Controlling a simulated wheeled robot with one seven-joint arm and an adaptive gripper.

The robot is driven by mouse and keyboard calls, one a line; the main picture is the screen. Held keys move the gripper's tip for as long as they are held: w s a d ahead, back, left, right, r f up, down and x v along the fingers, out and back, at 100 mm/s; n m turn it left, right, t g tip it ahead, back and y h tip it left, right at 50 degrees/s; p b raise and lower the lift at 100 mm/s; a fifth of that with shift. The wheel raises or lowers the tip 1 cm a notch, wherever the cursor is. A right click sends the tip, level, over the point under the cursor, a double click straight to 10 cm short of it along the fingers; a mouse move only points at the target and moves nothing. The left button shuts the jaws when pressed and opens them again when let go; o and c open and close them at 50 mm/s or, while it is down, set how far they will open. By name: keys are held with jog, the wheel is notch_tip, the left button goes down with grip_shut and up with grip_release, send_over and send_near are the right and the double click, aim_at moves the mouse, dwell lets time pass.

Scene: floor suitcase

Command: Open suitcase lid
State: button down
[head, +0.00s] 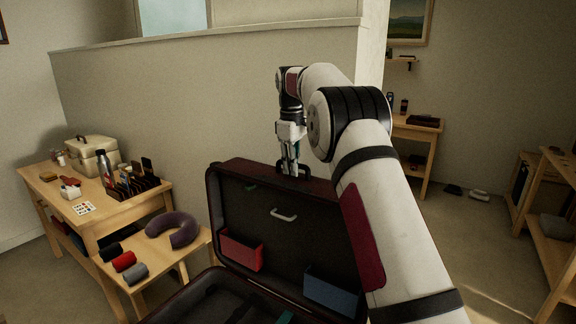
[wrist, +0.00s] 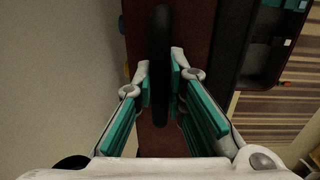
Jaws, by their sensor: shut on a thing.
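The dark maroon suitcase stands open at the bottom centre of the head view, its lower shell (head: 215,285) partly cut off by the frame. Its lid (head: 275,198) is raised steeply, with the dark inside facing the head camera. My gripper (head: 291,166) is at the lid's top edge, shut on the dark handle (head: 306,172). In the wrist view the handle (wrist: 161,30) runs between the teal-padded fingers of my gripper (wrist: 161,75), with the maroon lid edge (wrist: 190,25) behind it. My arm hides the lid's right side.
Inside the lid are a red pocket (head: 240,252), a blue pocket (head: 331,292) and a pale inner handle (head: 284,215). A low bench (head: 190,252) with a neck pillow (head: 173,231) and rolled cloths stands close on the left. A half wall (head: 200,100) rises behind the suitcase.

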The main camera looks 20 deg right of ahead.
dwell(0.3)
jog(key=c, duration=1.6)
grip_release()
jog(key=shift+r, duration=0.1)
notch_tip(320, 180, up, 6)
jog(key=shift+a, duration=0.1)
jog(key=shift+s+r, duration=0.1)
jog(key=shift+r, duration=0.55)
